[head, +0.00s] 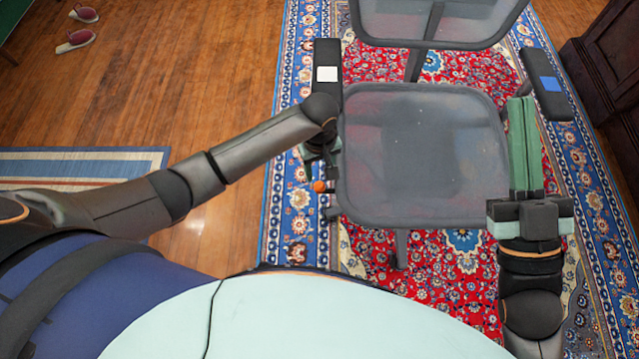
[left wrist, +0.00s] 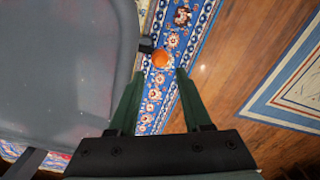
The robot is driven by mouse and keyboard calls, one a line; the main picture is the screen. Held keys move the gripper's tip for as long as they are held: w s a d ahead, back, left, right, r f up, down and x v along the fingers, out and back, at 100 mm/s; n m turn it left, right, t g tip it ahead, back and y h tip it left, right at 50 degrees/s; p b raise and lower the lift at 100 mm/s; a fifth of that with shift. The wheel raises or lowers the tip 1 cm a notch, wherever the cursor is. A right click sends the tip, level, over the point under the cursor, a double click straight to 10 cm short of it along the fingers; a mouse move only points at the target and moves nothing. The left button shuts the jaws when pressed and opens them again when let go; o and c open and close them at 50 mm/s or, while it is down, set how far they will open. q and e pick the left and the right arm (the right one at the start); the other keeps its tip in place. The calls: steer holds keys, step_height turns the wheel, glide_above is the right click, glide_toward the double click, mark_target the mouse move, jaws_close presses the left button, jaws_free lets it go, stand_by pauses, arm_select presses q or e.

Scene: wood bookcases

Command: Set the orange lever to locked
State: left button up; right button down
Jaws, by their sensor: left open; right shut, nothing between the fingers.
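The orange lever (head: 319,186) shows as a small orange knob at the left side of the grey office chair (head: 420,150), below the seat's edge. It also shows in the left wrist view (left wrist: 160,60), on a short dark stem beside the seat. My left gripper (left wrist: 158,75) is open, with the knob in line with the gap just beyond its fingertips; I cannot tell the remaining distance. In the head view my left forearm hides most of that gripper. My right gripper (head: 522,105) is shut and empty, right of the seat near the right armrest.
The left armrest (head: 327,100) bears a white square and the right armrest (head: 555,105) a blue one. The chair stands on a red and blue patterned rug (head: 300,215). Dark wood furniture (head: 606,60) is at the right. Pink slippers (head: 76,40) lie on the open floor at left.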

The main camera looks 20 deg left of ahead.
mark_target(319, 185)
arm_select(q)
step_height(319, 185, down, 2)
steer(key=shift+f+b, duration=0.25)
steer(key=shift+b, duration=0.25)
step_height(319, 185, down, 4)
steer(key=shift+r+b, duration=0.1)
steer(key=shift+b, duration=1)
steer(key=shift+f, duration=0.6)
arm_select(e)
steer(key=s+r+n+y, duration=0.2)
steer(key=y, duration=0.1)
steer(key=s+a+n+y, duration=0.1)
steer(key=s+y, duration=0.1)
steer(key=shift+s+r+n, duration=0.1)
steer(key=shift+r+n, duration=0.3)
arm_select(q)
jaws_close()
